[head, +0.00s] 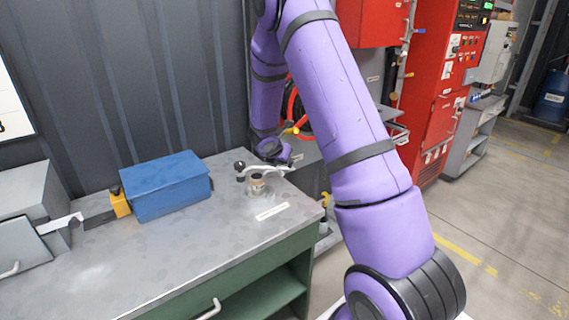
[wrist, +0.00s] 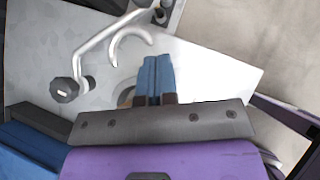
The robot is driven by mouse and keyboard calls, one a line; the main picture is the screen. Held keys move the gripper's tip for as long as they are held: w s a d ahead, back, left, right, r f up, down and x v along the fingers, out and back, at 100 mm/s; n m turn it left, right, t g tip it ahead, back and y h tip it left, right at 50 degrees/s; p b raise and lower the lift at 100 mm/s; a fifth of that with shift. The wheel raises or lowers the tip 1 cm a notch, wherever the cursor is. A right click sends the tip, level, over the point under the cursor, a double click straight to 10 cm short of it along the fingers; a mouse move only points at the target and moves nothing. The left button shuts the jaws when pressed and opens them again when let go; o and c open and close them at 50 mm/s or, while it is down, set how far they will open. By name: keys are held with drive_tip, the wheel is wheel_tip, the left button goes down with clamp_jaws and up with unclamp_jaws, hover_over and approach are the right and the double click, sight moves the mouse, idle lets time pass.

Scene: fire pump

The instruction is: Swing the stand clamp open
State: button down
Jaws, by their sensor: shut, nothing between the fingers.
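The stand (head: 257,184) is a small brownish cylinder on the grey workbench top, near its right end. The stand clamp (head: 266,169) is a pale metal arm over it, with a dark knob (head: 240,167) at its left end. In the wrist view the clamp (wrist: 104,42) is a bent silver bar running from a dark pivot at the top to a black knob (wrist: 64,90) at left. A curved silver hook (wrist: 131,42) lies beside the bar. My gripper (wrist: 156,62) has its blue fingers together and empty, right of the bar and hook, apart in the picture. The fingers partly hide the stand.
A blue box (head: 166,187) and a yellow-and-black tool (head: 119,202) lie left of the stand. Grey cases (head: 25,215) stand at far left. Red cabinets (head: 437,90) stand behind at right. The bench front is clear.

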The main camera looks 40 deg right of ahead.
drive_tip(key=shift+s+v, duration=0.1)
drive_tip(key=shift+v, duration=0.9)
drive_tip(key=shift+s+v, duration=0.15)
drive_tip(key=shift+v, duration=0.8)
drive_tip(key=shift+d, duration=0.15)
drive_tip(key=shift+r, duration=0.1)
drive_tip(key=s+a+r+m+y, duration=0.1)
drive_tip(key=s+a+r+m, duration=0.2)
drive_tip(key=s+r+m, duration=0.45)
drive_tip(key=s+a+r+m, duration=0.4)
drive_tip(key=s+r, duration=0.1)
drive_tip(key=r, duration=0.6)
drive_tip(key=s+a+r+m+y, duration=0.3)
drive_tip(key=s+a+m, duration=0.3)
drive_tip(key=s, duration=0.5)
drive_tip(key=s+a+r+m+t+y, duration=0.1)
drive_tip(key=s+a+r+m+y, duration=0.2)
drive_tip(key=s+a, duration=0.5)
drive_tip(key=s+r+m, duration=0.1)
drive_tip(key=s+m, duration=0.1)
drive_tip(key=s, duration=0.1)
drive_tip(key=shift+s+r+m+t, duration=0.3)
drive_tip(key=shift+r+m, duration=0.05)
